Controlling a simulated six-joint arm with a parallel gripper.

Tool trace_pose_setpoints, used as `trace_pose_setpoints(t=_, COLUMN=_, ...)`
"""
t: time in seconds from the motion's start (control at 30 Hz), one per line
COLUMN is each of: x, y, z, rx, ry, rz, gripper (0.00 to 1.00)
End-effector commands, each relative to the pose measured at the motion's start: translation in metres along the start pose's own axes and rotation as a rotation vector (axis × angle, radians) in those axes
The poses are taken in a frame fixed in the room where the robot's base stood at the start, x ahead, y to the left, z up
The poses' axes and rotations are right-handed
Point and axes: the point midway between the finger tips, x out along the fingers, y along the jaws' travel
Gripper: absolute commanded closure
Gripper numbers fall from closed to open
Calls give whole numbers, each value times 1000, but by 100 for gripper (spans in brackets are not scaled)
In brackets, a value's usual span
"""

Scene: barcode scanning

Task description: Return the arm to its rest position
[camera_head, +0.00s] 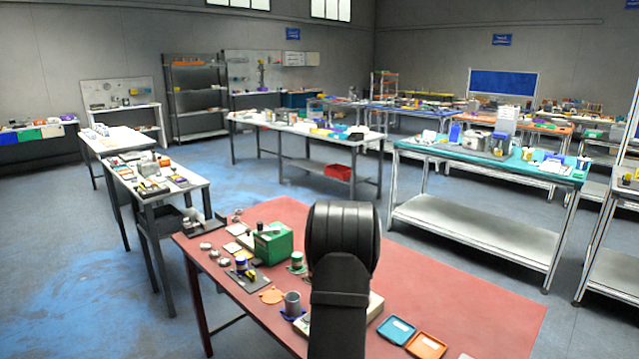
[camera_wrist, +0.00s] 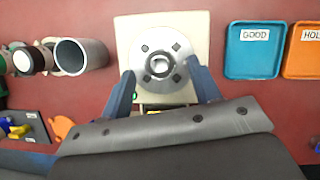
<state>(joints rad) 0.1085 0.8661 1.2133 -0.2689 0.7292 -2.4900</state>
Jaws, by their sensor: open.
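My gripper (camera_wrist: 161,72) is open in the wrist view, its two dark blue fingers spread apart. A round metal flange (camera_wrist: 141,49) with a centre hole and several dark bolts shows beyond and between the fingers. It sits on a cream square block (camera_wrist: 198,24), whose edge also shows beside my arm in the head view (camera_head: 375,306). I cannot tell whether the fingers touch the flange; nothing is clearly held. In the head view my dark arm hides the gripper and flange.
On the red table (camera_head: 470,295), a blue GOOD tray (camera_head: 396,330) and an orange tray (camera_head: 426,345) lie right of the block. A grey cup (camera_head: 292,304), green box (camera_head: 273,243) and small parts crowd the left.

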Motion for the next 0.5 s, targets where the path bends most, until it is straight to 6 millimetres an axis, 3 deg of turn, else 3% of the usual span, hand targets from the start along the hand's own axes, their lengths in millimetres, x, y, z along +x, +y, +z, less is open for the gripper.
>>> trace_pose_setpoints(t=0.07, x=17, y=0, z=0, rx=0, ry=1, rz=-1, gripper=43)
trace_pose_setpoints(t=0.1, x=14, y=0, z=2, rx=1, ry=-4, rz=1, gripper=43)
trace_pose_setpoints(t=0.3, x=-27, y=0, z=18, rx=0, ry=-4, rz=2, gripper=43)
trace_pose_setpoints(t=0.5, x=-47, y=-39, z=22, rx=4, ry=-2, rz=0, gripper=43)
